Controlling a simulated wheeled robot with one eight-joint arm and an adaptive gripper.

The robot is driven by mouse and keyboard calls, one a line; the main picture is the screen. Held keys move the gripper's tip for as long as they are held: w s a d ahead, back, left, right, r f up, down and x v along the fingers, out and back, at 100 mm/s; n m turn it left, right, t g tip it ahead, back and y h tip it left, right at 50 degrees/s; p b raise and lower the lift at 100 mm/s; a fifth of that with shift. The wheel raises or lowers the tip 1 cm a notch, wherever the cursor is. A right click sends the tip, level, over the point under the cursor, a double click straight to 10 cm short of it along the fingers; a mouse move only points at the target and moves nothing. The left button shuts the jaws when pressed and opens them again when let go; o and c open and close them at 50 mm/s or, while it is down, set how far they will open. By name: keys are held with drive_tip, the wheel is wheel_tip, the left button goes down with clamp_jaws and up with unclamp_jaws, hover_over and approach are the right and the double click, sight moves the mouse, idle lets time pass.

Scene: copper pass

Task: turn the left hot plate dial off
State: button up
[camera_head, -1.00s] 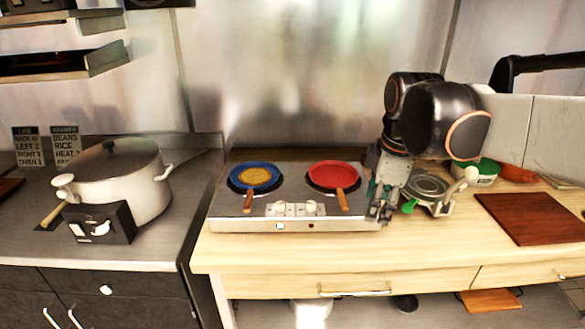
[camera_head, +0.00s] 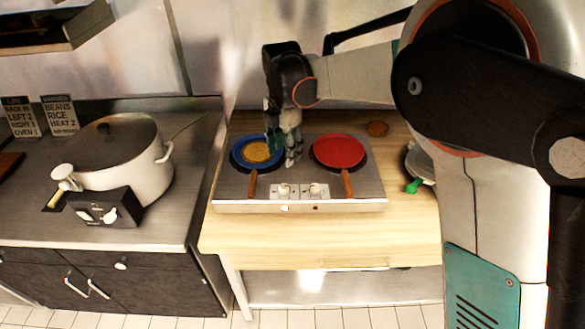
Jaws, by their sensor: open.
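The two-burner hot plate (camera_head: 300,206) sits on the light wooden counter. Its left dial (camera_head: 285,190) and right dial (camera_head: 315,190) are small pale knobs on a white panel at the front. I cannot read their settings. A blue pan with a yellow centre (camera_head: 257,151) is on the left burner, and a red pan (camera_head: 340,150) is on the right burner. My gripper (camera_head: 291,160) points down above the hot plate, between the two pans and behind the dials. It is open and appears empty, apart from the left dial.
A white pot with a dark lid (camera_head: 110,150) stands on the dark counter at left, with a black control box (camera_head: 103,212) before it. A green-handled item (camera_head: 414,186) is partly hidden behind my arm at right. The wooden strip before the hot plate is clear.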

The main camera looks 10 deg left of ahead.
sight(284, 186)
wheel_tip(284, 186, down, 14)
drive_tip(key=shift+a+b, duration=0.1)
drive_tip(key=shift+b, duration=1.05)
drive_tip(key=c, duration=1.1)
